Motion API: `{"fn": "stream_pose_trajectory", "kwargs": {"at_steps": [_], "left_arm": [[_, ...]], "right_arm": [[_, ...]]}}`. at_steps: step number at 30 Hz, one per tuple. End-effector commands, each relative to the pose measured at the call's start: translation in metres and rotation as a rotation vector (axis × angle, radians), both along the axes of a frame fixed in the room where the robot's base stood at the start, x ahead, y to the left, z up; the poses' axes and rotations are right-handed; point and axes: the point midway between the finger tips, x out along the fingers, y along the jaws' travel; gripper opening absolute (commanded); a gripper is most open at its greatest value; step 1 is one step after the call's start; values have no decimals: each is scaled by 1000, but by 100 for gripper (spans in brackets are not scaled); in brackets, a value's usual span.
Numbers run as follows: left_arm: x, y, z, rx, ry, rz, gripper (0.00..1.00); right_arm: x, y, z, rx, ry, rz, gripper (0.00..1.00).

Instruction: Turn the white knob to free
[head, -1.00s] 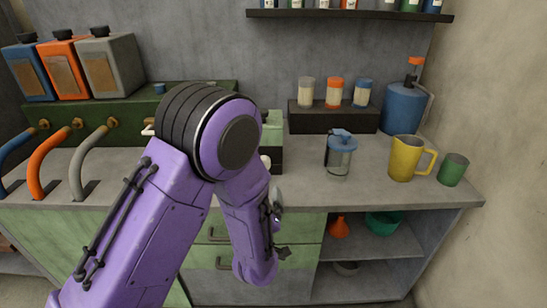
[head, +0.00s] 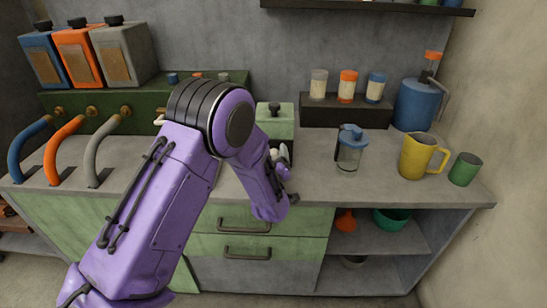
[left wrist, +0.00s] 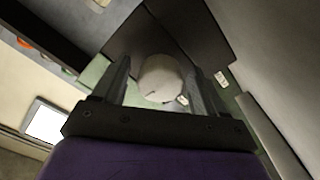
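The white knob (left wrist: 160,78) is round and pale in the left wrist view, in front of a dark panel. My left gripper (left wrist: 160,85) is open, with one finger on each side of the knob. A gap shows at the left finger; the right finger is close, and I cannot tell if it touches. Small white labels (left wrist: 220,78) with unreadable marks sit on the panel's right side. In the head view my left gripper (head: 284,165) is at the front of the green box (head: 275,122), mostly hidden by my purple arm. My right gripper is not in view.
Three hoses (head: 62,150) and three canisters (head: 78,55) are at the left. Drawers (head: 245,220) lie below.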

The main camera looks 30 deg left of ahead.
Motion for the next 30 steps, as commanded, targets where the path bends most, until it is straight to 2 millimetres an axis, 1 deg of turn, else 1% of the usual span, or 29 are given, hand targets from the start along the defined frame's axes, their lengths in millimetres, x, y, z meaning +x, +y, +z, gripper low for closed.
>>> {"fn": "stream_pose_trajectory", "kwargs": {"at_steps": [1,2,3,5,14,19,23,30], "left_arm": [[0,0,0,0,0,0,59],[0,0,0,0,0,0,49],[0,0,0,0,0,0,36],[0,0,0,0,0,0,17],[0,0,0,-9,-6,0,16],[0,-1,0,-53,-33,-1,16],[0,0,-1,-118,-73,0,16],[-1,1,-2,-297,-183,2,16]], "right_arm": [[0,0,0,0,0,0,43],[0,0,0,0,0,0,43],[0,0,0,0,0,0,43],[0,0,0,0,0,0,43],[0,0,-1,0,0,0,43],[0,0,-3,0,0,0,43],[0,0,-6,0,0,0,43],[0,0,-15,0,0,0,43]]}}
